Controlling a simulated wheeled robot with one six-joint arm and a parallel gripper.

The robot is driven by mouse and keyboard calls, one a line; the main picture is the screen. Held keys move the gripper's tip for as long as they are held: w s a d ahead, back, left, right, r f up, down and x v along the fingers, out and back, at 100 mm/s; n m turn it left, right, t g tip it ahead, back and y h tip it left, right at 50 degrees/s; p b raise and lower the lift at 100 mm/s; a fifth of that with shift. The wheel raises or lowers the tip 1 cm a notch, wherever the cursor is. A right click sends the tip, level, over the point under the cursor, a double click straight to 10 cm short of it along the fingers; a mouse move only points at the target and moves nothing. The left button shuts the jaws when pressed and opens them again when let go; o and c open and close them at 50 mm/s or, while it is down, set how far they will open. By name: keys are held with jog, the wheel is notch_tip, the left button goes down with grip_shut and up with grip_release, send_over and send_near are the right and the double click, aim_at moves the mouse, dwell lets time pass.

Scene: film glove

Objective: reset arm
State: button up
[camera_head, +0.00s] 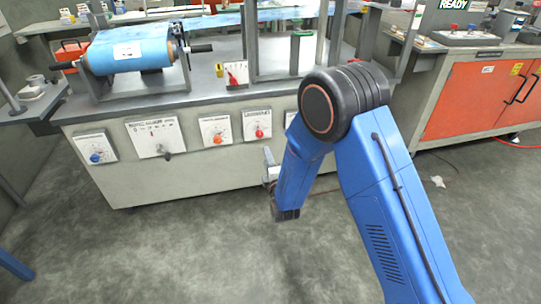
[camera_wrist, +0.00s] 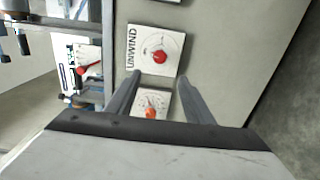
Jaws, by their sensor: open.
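My blue arm (camera_head: 385,190) bends at a black elbow joint in the middle of the head view. Its forearm reaches down in front of the machine's control face. In the head view my gripper is mostly hidden behind the forearm. In the wrist view my gripper (camera_wrist: 157,100) shows two dark fingers spread apart with nothing held between them. An UNWIND panel with a red knob (camera_wrist: 159,57) lies just beyond the fingertips, and a panel with an orange-red knob (camera_wrist: 151,113) shows between the fingers. I cannot tell whether the fingers touch either panel.
A grey machine (camera_head: 200,180) carries several dial panels and a blue film roll (camera_head: 130,47) on top. An orange cabinet (camera_head: 470,100) stands at the right, with a READY sign (camera_head: 454,5) above. The concrete floor (camera_head: 190,250) in front is mostly clear.

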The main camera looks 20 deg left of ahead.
jog(key=w+d+r+m+g+h, duration=0.15)
jog(key=d+r+m, duration=0.25)
jog(key=d+r, duration=0.55)
jog(key=w+d+r+m+g+h, duration=0.1)
jog(key=d+r+m+g+h, duration=0.15)
jog(key=d+r+m, duration=0.65)
jog(key=s+d+r+g+h, duration=0.1)
jog(key=s+d+r, duration=0.15)
jog(key=d, duration=0.35)
jog(key=s+d+r+m+h, duration=0.1)
jog(key=s+d, duration=0.3)
jog(key=d, duration=0.3)
jog(key=s+d+r+g, duration=0.1)
jog(key=s+d, duration=0.3)
jog(key=d, duration=0.2)
jog(key=s+d+m+g+h, duration=0.1)
jog(key=s+d+m, duration=0.2)
jog(key=s+d, duration=0.3)
jog(key=s+d+m+g+h, duration=0.1)
jog(key=s+d+m, duration=0.3)
jog(key=s, duration=1)
jog(key=s+d+r+m+g+h, duration=0.1)
jog(key=s+d+m+g, duration=0.1)
jog(key=s+d, duration=0.6)
jog(key=shift+s+m+h, duration=0.3)
jog(key=shift+s+m, duration=0.4)
jog(key=shift+s, duration=0.2)
